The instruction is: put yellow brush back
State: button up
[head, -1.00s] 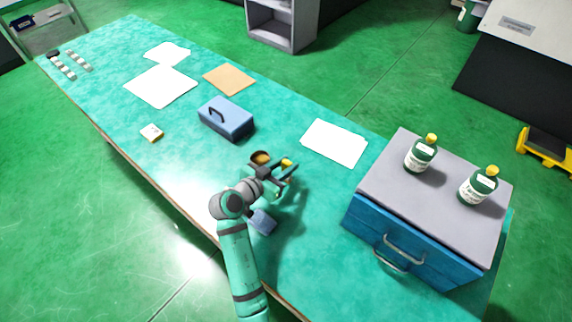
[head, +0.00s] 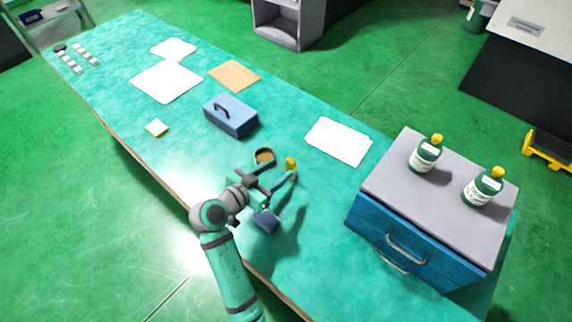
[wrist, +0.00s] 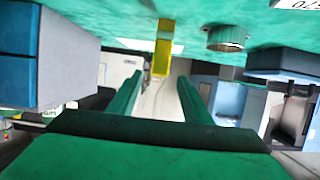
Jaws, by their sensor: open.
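The yellow thing, which I take for the yellow brush, stands upright on the teal bench (head: 325,215) just ahead of my gripper (head: 281,179). It shows in the head view (head: 291,164) and in the wrist view (wrist: 162,50), where the bench is at the top and things look upside down. There it is beyond the gap between my two green fingers (wrist: 158,80). My gripper is open, with nothing held. A round container (head: 264,155) with a brownish inside stands beside the brush, apart from it; it also shows in the wrist view (wrist: 227,38).
A blue toolbox (head: 231,117) stands behind the round container. A blue drawer chest (head: 420,240) bearing two green bottles (head: 426,155) (head: 482,187) stands to the right. A small blue block (head: 265,220) is close under my arm. White sheets (head: 338,141) and a tan sheet (head: 234,75) lie flat.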

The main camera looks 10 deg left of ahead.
jog(key=v, duration=0.5)
jog(key=shift+s, duration=0.1)
dwell(0.5)
